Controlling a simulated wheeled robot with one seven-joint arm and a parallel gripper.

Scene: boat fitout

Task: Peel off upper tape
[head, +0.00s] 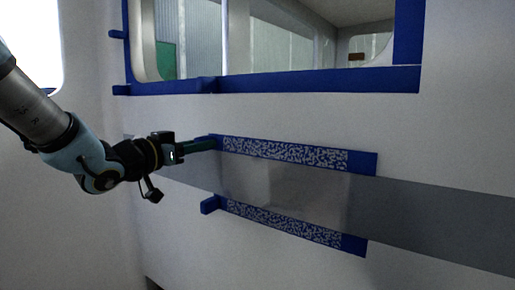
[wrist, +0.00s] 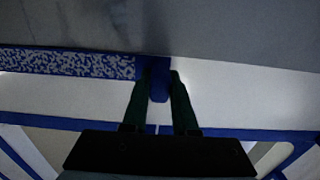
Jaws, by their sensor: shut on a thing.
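The upper tape (head: 285,150) is a blue strip with a white speckled pattern, running along the top edge of a grey patch on the white wall. Its left end meets my gripper (head: 212,143). In the wrist view my gripper (wrist: 160,88) has its two dark green fingers shut on the blue tab at the end of the upper tape (wrist: 75,64). The tape appears flat on the wall along its length. The lower tape (head: 285,222) is a similar strip below the patch, with its blue tab sticking out at the left.
A window with blue tape (head: 300,80) along its frame is above. A grey band (head: 440,215) crosses the wall and runs on to the right. A bright opening (head: 30,40) is at the far left. The wall between the window and upper tape is clear.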

